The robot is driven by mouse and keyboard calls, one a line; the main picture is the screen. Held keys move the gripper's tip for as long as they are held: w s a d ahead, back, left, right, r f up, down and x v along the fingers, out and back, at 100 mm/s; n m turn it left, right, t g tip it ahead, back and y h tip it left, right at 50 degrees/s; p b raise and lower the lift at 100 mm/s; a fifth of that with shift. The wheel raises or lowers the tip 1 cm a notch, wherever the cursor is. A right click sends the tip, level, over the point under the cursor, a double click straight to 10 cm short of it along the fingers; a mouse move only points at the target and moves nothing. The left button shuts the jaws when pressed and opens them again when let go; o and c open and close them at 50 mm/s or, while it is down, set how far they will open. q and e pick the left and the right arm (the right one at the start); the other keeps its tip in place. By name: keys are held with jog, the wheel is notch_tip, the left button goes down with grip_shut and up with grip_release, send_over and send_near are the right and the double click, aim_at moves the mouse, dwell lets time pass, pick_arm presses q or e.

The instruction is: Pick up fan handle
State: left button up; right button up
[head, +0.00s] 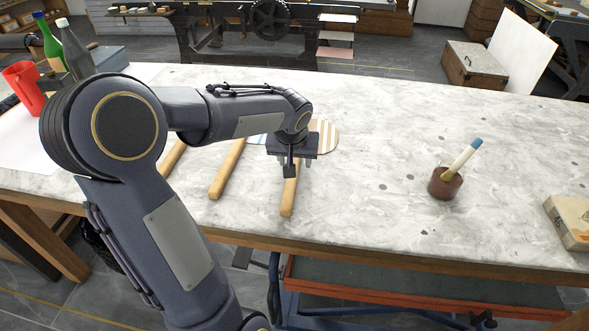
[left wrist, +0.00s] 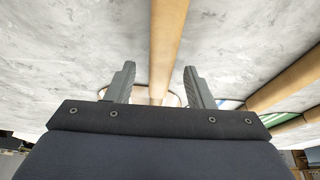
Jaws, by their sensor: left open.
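A wooden fan handle (head: 288,198) points toward the table's near edge, below my left gripper. Its round, striped fan face (head: 328,135) lies partly hidden behind my gripper. My left gripper (head: 291,165) is open and empty, over the upper part of this handle. In the left wrist view the handle (left wrist: 167,45) runs between the two open fingers (left wrist: 160,85), nearer the right one; contact cannot be judged. A dark part at the bottom edge of the head view may belong to my right gripper; its jaws do not show.
Two more wooden handles, a middle one (head: 227,170) and a left one (head: 172,157), lie to the left. A brown pot with a brush (head: 445,184) stands to the right. A red jug (head: 24,88) and bottles (head: 76,52) stand far left. The marble tabletop (head: 385,150) is clear between gripper and pot.

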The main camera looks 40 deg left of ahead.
pick_arm(q)
jog(key=shift+f, duration=0.25)
dwell(0.3)
jog(key=shift+c, duration=0.2)
grip_shut()
